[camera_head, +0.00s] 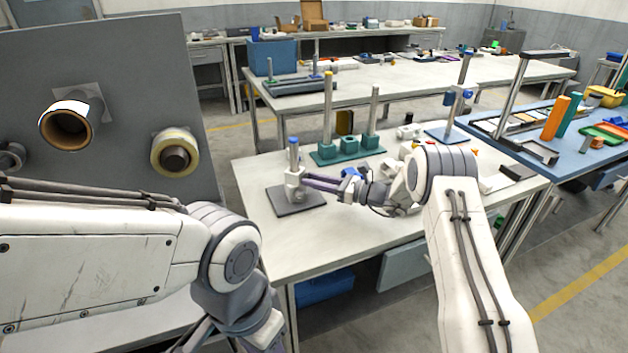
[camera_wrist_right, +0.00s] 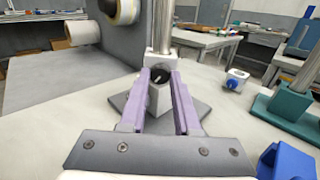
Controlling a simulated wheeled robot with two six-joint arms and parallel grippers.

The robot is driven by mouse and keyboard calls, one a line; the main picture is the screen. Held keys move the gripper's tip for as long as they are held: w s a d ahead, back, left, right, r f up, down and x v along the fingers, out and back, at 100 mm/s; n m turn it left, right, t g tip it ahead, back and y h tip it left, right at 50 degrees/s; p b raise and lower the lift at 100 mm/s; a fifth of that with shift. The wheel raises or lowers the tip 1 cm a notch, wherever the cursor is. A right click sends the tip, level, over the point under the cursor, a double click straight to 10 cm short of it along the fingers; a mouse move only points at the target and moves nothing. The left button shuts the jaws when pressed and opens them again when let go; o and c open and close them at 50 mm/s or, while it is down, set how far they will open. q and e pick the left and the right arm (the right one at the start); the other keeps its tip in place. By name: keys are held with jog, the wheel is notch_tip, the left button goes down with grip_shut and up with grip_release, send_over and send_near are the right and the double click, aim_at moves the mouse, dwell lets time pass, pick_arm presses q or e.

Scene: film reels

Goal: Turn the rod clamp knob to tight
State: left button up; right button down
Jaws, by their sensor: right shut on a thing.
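The rod clamp (camera_head: 292,180) is a pale block around an upright metal rod (camera_head: 294,156) with a blue top, on a dark square base plate (camera_head: 297,208) at the left of the near table. In the right wrist view the clamp's black knob (camera_wrist_right: 158,77) with a white pointer mark faces me. My right gripper (camera_head: 305,181) reaches in from the right, and its purple fingers (camera_wrist_right: 161,78) are shut on the knob, one on each side. The pointer slants slightly up and to the right in that view. My left arm hangs at lower left; its fingers are out of view.
A teal stand (camera_head: 347,155) with two rods stands behind the clamp. A blue-based rod stand (camera_head: 446,136) is farther right. A grey panel (camera_head: 110,80) with reels on spindles rises at left. The near table's front left (camera_head: 290,250) is clear.

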dwell(0.4)
jog(key=c, duration=0.9)
grip_release()
jog(key=b+v, duration=0.1)
jog(key=v, duration=0.9)
jog(key=shift+d, duration=0.2)
